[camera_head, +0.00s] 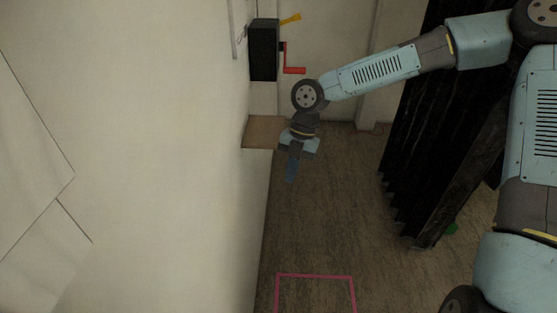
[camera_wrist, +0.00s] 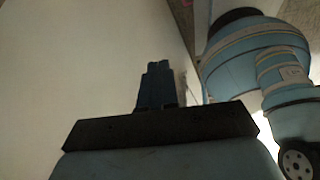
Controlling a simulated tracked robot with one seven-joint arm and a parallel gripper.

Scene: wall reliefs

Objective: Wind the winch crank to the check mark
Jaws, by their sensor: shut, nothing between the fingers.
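The winch is a black box (camera_head: 264,50) fixed to the left wall near the far corner. A red crank (camera_head: 292,70) sticks out from its right side, with its handle end low and to the right. A yellow pointer-like piece (camera_head: 290,19) sticks out at the box's top right. I cannot make out a check mark. My gripper (camera_head: 290,178) hangs below the crank, apart from it, pointing down beside the wall. In the wrist view the fingers (camera_wrist: 157,84) are together with nothing between them. The crank is not visible in the wrist view.
A small brown shelf (camera_head: 262,132) juts from the left wall below the winch, close beside my gripper. Black folded panels (camera_head: 430,130) stand on the right. A pink outline (camera_head: 316,276) marks the floor in front. The floor between is clear.

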